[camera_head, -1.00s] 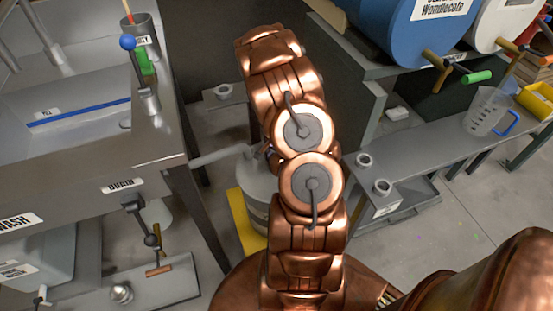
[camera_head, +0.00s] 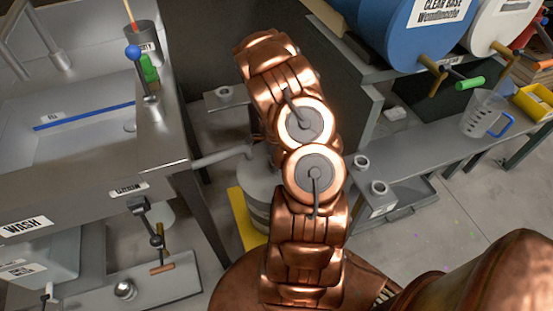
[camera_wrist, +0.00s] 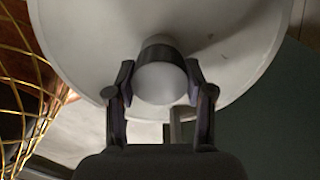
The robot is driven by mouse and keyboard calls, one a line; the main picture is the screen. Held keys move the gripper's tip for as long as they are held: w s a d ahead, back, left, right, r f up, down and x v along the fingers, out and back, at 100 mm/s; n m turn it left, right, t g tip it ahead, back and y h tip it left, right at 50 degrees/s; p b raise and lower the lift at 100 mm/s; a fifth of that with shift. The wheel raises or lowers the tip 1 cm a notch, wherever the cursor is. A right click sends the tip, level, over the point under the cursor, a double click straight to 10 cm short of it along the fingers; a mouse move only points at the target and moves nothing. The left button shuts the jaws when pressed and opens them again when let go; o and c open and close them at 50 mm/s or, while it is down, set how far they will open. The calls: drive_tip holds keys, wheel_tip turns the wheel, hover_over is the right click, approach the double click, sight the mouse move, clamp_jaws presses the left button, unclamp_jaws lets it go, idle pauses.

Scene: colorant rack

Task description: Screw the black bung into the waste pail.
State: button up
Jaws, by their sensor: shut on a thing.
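In the head view the waste pail (camera_head: 258,178) is a grey drum behind my copper arm, partly hidden by it. In the wrist view its pale round top (camera_wrist: 85,40) fills the upper part. My gripper (camera_wrist: 160,88) has one dark finger on each side of a round piece with a black band and a pale end, which I take for the black bung (camera_wrist: 158,52). It is shut on this piece, which overlaps the pail's top in the view. I cannot tell how deep the bung sits. The gripper is hidden behind my arm in the head view.
A steel sink bench (camera_head: 165,130) stands left of the pail, and a grey pipe (camera_head: 222,156) reaches from it toward the pail. A yellow piece (camera_head: 245,220) lies beside the pail. A rack of drums (camera_head: 408,25), a jug (camera_head: 482,115) and a shelf (camera_head: 430,150) are on the right.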

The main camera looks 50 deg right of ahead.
drive_tip(key=shift+m, duration=1.2)
drive_tip(key=o, duration=1.1)
